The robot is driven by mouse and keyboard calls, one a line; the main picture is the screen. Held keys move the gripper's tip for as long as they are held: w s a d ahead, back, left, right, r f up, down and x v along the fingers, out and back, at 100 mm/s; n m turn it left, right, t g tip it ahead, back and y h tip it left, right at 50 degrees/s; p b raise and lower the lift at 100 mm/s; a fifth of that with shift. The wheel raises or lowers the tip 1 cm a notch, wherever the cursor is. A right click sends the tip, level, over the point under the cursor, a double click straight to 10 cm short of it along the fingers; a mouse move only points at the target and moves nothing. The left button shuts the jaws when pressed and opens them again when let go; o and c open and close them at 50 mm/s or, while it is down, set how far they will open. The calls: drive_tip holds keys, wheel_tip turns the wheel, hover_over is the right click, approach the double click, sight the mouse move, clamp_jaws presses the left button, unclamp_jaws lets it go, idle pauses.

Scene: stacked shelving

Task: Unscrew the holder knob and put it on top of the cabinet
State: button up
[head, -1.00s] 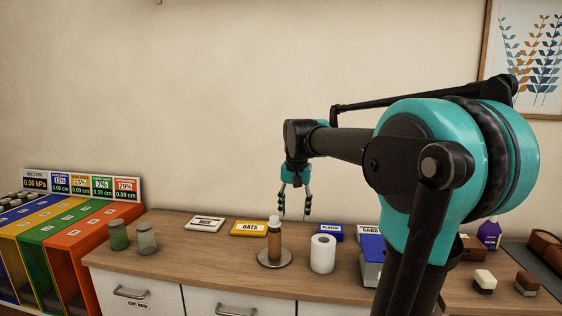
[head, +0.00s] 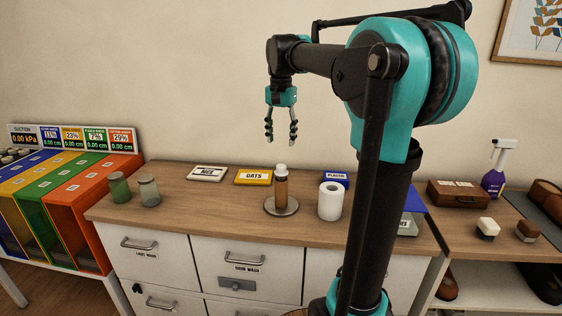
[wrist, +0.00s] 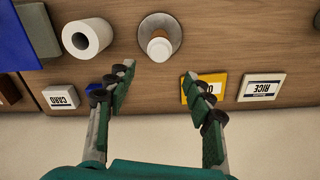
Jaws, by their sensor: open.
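The holder is a brown post (head: 281,190) on a round metal base (head: 271,207), upright on the wooden top of the white-drawered cabinet (head: 225,215). Its white knob (head: 281,170) is on top of the post. In the wrist view the knob (wrist: 160,48) appears from above, over the round base (wrist: 176,34). My gripper (head: 281,139) is open and empty, pointing down, above the holder in the head view. In the wrist view my gripper (wrist: 159,72) has its fingers spread on either side, with the knob just beyond the fingertips and not touched.
A paper roll (head: 330,201) stands close right of the holder. The OATS box (head: 254,177), RICE box (head: 207,174) and PLASTIC box (head: 335,180) lie behind. Two jars (head: 149,190) stand at the left. Bare top lies between jars and holder.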

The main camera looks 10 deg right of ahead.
sight(281, 166)
wheel_tip(281, 166, down, 9)
drive_tip(key=shift+f, duration=0.2)
drive_tip(key=shift+c, duration=0.3)
drive_tip(key=c, duration=1)
drive_tip(key=o, duration=0.7)
